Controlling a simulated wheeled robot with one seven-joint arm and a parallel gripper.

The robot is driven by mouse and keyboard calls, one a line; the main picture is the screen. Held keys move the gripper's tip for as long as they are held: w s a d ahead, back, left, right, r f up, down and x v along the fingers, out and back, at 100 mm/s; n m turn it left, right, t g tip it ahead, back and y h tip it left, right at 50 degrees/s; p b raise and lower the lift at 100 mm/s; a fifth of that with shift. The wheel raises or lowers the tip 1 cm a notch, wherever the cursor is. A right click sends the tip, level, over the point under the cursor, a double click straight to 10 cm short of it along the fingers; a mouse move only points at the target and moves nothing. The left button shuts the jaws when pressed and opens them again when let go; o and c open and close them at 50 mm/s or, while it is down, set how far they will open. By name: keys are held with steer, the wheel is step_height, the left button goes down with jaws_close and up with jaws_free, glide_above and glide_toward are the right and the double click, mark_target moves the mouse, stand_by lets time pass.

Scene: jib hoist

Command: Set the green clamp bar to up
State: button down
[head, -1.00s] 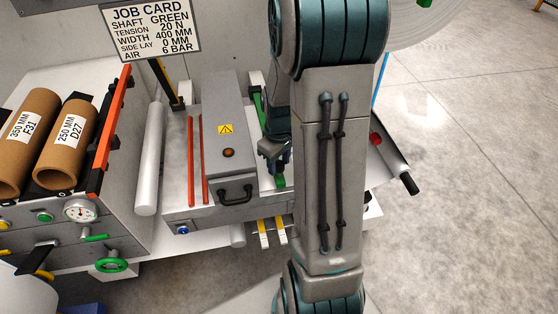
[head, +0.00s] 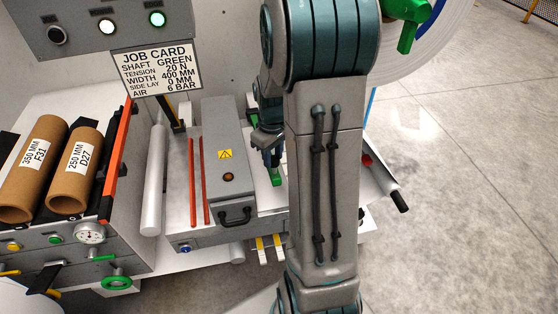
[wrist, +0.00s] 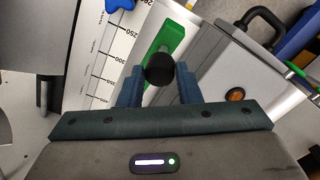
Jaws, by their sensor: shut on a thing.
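The green clamp bar (head: 276,173) shows in the head view just right of the grey box with the warning triangle, partly hidden by my arm. In the wrist view the green bar (wrist: 170,38) runs up from between my fingers, with a round black knob (wrist: 159,69) at its near end. My gripper (wrist: 158,80) is shut on this knob, one blue finger on each side. In the head view my gripper (head: 268,143) is over the far part of the bar, and the grip itself is hidden.
The grey box (head: 225,180) with a black handle stands close left of the bar. Two red-orange rods (head: 198,180) and a white roller (head: 155,178) lie further left. A large white roll (head: 455,45) is at the upper right. Open floor lies right.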

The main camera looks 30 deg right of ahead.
steer(key=shift+w+d+r, duration=0.2)
steer(key=shift+w+r, duration=0.2)
steer(key=shift+r, duration=0.1)
